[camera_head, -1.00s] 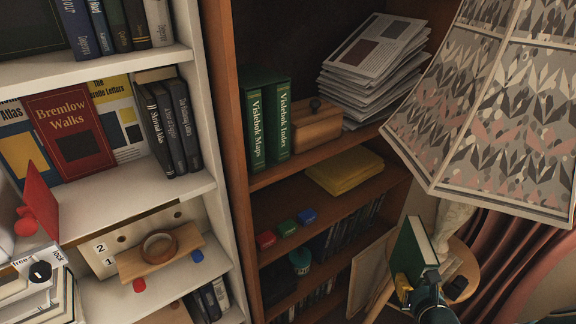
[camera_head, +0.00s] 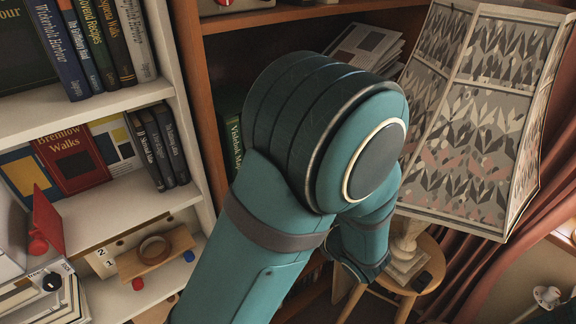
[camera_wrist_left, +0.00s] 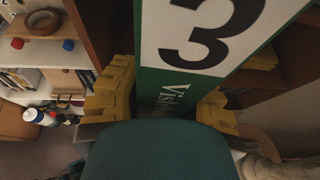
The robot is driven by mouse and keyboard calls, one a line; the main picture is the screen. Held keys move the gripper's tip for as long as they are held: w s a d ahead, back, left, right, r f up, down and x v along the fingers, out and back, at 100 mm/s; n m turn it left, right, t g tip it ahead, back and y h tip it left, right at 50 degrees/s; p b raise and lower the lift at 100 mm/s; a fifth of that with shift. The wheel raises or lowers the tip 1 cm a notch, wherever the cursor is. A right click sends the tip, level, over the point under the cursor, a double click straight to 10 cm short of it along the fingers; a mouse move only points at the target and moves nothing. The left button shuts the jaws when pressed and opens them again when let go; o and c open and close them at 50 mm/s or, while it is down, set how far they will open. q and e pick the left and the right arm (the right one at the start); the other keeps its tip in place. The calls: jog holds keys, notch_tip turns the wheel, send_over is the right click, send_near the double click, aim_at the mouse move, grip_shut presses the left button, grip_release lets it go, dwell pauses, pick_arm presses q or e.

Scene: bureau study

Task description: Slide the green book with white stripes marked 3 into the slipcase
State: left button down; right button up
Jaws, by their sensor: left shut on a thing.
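The green book (camera_wrist_left: 165,90) fills the middle of the left wrist view. It has a white panel with a large black 3 and part of a white title. My left gripper (camera_wrist_left: 163,104) is shut on this book, with yellow fingers on either side. In the head view my teal arm hides the gripper and the book. A green book lettered Vislebok (camera_head: 232,140) stands on the brown shelf, partly behind my arm. I cannot make out the slipcase for certain. My right gripper is not in view.
A patterned lampshade (camera_head: 470,120) stands close to the right of my arm, above a round wooden stool (camera_head: 425,275). A white bookcase (camera_head: 115,100) is at left, with a red bookend (camera_head: 46,222) and a wooden piece with a tape roll (camera_head: 155,250).

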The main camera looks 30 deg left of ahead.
pick_arm(q)
jog(key=a+r+n+g+p, duration=0.1)
jog(key=a+r+p, duration=0.2)
jog(key=a+r, duration=0.3)
notch_tip(320, 180, up, 4)
jog(key=shift+s+y, duration=0.4)
jog(key=shift+s, duration=0.05)
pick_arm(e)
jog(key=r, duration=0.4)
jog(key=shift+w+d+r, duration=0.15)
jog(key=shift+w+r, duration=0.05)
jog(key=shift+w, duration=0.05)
pick_arm(q)
jog(key=shift+w+a, duration=0.6)
jog(key=shift+a, duration=0.95)
jog(key=shift+w+a, duration=0.65)
jog(key=shift+a, duration=0.85)
jog(key=shift+w+a, duration=0.6)
jog(key=shift+a, duration=0.95)
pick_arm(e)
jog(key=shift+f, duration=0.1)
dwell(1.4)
